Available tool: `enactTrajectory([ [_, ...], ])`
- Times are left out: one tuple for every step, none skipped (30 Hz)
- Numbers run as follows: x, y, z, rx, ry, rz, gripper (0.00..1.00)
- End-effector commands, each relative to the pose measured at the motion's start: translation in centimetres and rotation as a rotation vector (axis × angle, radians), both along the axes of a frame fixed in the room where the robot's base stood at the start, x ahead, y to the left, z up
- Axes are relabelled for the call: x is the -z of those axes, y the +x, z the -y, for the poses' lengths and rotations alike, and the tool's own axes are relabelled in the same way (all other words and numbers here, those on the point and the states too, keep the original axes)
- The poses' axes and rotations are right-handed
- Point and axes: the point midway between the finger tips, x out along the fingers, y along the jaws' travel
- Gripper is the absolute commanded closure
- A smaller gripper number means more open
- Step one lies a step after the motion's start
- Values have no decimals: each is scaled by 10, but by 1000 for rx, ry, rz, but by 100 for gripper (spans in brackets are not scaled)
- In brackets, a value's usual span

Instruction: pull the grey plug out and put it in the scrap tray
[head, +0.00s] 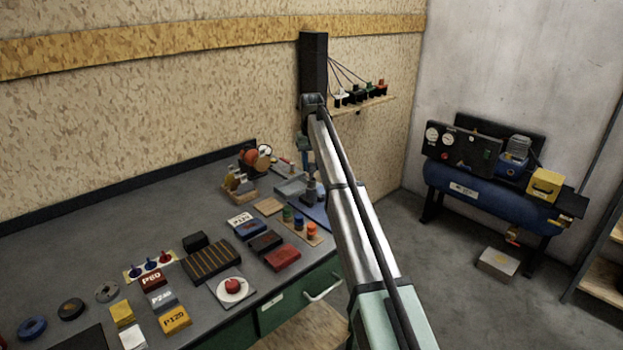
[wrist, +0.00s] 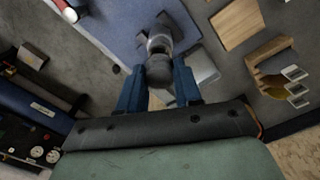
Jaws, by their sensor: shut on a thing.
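My gripper (wrist: 158,82) has its two blue fingers closed on the dark grey end of a plug (wrist: 159,68). The plug is in line with a light grey collar and a darker fitting (wrist: 160,42) on a blue surface (wrist: 115,22). I cannot tell whether the plug is still seated in the fitting. In the head view my gripper (head: 310,180) points down at the far right part of the bench, and the plug is too small to make out. A shallow grey tray (head: 289,187), probably the scrap tray, lies beside it; its edge shows in the wrist view (wrist: 206,70).
A wooden block (wrist: 238,23) and a wooden stand (wrist: 270,72) are near my gripper. A board with coloured jars (head: 312,230) and several sanding blocks (head: 175,320) are on the bench. A blue compressor (head: 465,195) stands on the floor at right.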

Motion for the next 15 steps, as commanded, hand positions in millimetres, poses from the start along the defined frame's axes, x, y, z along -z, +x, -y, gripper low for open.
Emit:
enactTrajectory([
  [-2,0,0,0,0,0,100],
  [-2,0,0,0,0,0,100],
  [-3,0,0,0,0,0,100],
  [-4,0,0,0,0,0,100],
  [-5,0,0,0,0,0,100],
  [-6,0,0,0,0,0,100],
  [-7,0,0,0,0,0,100],
  [-7,0,0,0,0,0,100],
  [-8,0,0,0,0,0,100],
  [-9,0,0,0,0,0,100],
  [-10,0,0,0,0,0,100],
  [-11,0,0,0,0,0,100],
  [-11,0,0,0,0,0,100],
  [-12,0,0,0,0,0,100],
  [-13,0,0,0,0,0,100],
])
